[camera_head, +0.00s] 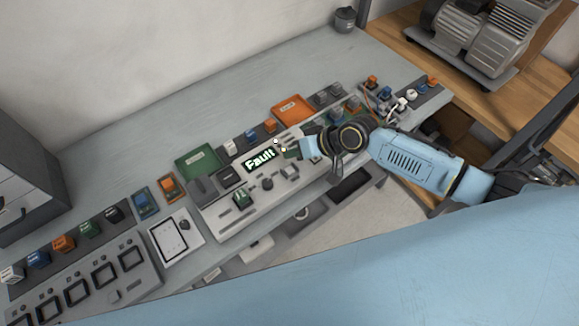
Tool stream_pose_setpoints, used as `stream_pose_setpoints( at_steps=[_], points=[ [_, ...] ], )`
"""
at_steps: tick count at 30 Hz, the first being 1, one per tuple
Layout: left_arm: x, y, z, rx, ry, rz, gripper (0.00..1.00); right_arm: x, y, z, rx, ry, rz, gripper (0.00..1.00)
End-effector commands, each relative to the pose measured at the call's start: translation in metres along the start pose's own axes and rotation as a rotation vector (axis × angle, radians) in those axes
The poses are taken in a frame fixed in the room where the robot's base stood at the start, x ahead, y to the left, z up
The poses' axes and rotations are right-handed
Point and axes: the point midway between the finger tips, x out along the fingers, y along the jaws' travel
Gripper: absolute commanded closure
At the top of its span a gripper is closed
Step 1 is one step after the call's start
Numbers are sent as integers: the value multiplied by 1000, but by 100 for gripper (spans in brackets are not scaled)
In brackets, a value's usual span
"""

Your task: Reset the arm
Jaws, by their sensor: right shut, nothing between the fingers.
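My right arm comes in from the right, light blue with a dark wrist. Its gripper (281,146) is shut and empty, just right of the lit display (260,160) that reads "Fault". The fingertips are over the grey control panel (215,219); I cannot tell whether they touch it. A green button (242,198) and a dark knob (267,183) sit on the panel below the display. My left gripper is not in view.
A green box (198,160) and an orange box (293,109) stand behind the panel. Several coloured switches (64,243) line the left side. A compressor (487,37) stands on the wooden bench (400,22).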

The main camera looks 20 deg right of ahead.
Motion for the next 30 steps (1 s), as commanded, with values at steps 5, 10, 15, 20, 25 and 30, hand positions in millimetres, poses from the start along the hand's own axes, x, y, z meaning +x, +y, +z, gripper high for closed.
stream_pose_setpoints(
  at_steps=[5,10,15,20,25,30],
  points=[
    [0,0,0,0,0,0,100,0,0,0,0,0,0,100],
    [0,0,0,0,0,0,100,0,0,0,0,0,0,100],
    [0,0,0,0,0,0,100,0,0,0,0,0,0,100],
    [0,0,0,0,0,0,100,1,-4,4,-6,-5,-4,100],
    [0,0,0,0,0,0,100,3,-43,40,-87,-55,-25,100],
    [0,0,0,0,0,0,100,-22,-83,87,-197,-98,38,100]
  ],
)
